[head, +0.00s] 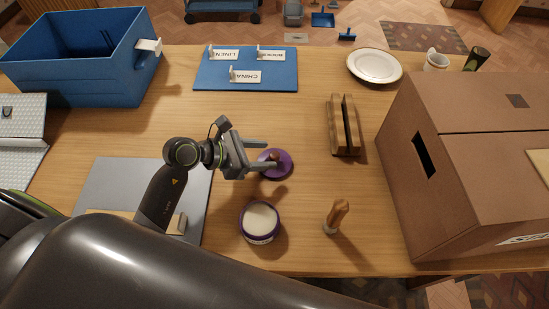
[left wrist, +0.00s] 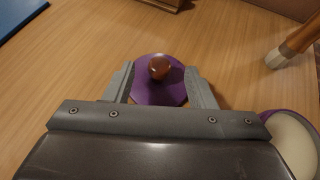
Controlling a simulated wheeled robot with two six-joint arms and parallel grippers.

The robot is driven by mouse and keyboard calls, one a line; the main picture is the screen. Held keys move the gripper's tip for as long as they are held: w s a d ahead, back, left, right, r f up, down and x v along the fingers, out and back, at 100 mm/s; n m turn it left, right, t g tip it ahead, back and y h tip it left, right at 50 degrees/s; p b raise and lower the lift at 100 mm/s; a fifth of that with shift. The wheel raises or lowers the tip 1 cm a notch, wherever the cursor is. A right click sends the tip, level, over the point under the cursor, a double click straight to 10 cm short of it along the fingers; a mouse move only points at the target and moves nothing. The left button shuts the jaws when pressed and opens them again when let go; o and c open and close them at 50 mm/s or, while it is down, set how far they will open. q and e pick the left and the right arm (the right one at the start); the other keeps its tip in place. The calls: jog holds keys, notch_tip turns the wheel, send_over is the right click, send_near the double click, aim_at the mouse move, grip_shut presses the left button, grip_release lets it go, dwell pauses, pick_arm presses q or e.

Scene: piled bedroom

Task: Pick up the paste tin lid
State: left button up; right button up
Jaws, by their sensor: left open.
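The paste tin lid (head: 276,164) is a purple disc with a brown round knob, lying on the wooden table. In the left wrist view the lid (left wrist: 158,93) lies ahead of my left gripper, with its knob between the lines of the two fingers. My left gripper (head: 266,156) is open and empty. In the head view its fingers reach over the lid on either side of the knob. Whether they touch the lid I cannot tell. The open paste tin (head: 246,234), purple with pale paste, stands in front of the lid. My right gripper is not in view.
A wooden-handled brush (head: 336,214) stands right of the tin. A slotted wooden block (head: 344,125) and a large cardboard box (head: 455,200) are farther right. A blue crate (head: 80,75), a blue board with labels (head: 247,85) and a white plate (head: 374,65) stand behind. Bare table surrounds the lid.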

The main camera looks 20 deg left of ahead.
aim_at(284, 161)
pick_arm(q)
jog(key=shift+x, duration=1.2)
jog(key=shift+r, duration=0.1)
jog(key=c, duration=1.1)
